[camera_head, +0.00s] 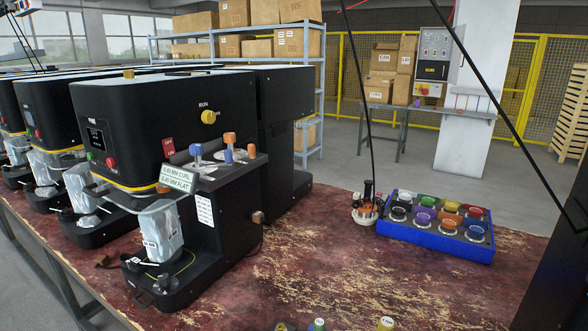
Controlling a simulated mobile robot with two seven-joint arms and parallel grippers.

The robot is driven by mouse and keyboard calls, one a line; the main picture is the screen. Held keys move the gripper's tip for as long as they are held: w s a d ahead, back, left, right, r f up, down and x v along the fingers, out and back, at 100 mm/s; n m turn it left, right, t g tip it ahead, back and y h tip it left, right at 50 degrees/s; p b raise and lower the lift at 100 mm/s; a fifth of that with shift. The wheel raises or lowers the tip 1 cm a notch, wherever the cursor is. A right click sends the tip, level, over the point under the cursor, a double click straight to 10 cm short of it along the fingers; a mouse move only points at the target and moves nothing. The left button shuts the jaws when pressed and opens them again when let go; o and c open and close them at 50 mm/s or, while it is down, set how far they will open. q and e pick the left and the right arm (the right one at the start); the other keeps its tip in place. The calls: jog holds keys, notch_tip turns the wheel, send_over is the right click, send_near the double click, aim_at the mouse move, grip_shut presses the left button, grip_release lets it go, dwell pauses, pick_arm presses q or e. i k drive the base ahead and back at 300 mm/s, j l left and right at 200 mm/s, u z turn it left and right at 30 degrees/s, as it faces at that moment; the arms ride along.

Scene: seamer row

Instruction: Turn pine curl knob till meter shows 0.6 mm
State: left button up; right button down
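The nearest black seamer (150,115) stands on the worn red bench. Its small dark meter (96,135) is on the left face; the reading is too small to make out. Blue and orange knobs stand on its side shelf: a blue knob (196,151), an orange knob (229,139) and another orange knob (251,151). I cannot tell which is the pine curl knob. A pale card (177,178) in front of them has a CURL line and a FLAT line; its digits are hard to read. Neither of my grippers is in view.
A yellow RUN knob (208,117) and red switch plate (168,147) are on the seamer. A blue tray (435,243) of coloured cups and a round tool holder (366,215) stand right on the bench (360,285). Several more seamers line the left. Thin black cables hang across the right.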

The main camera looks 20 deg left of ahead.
aim_at(196, 149)
jog(key=u, duration=1.35)
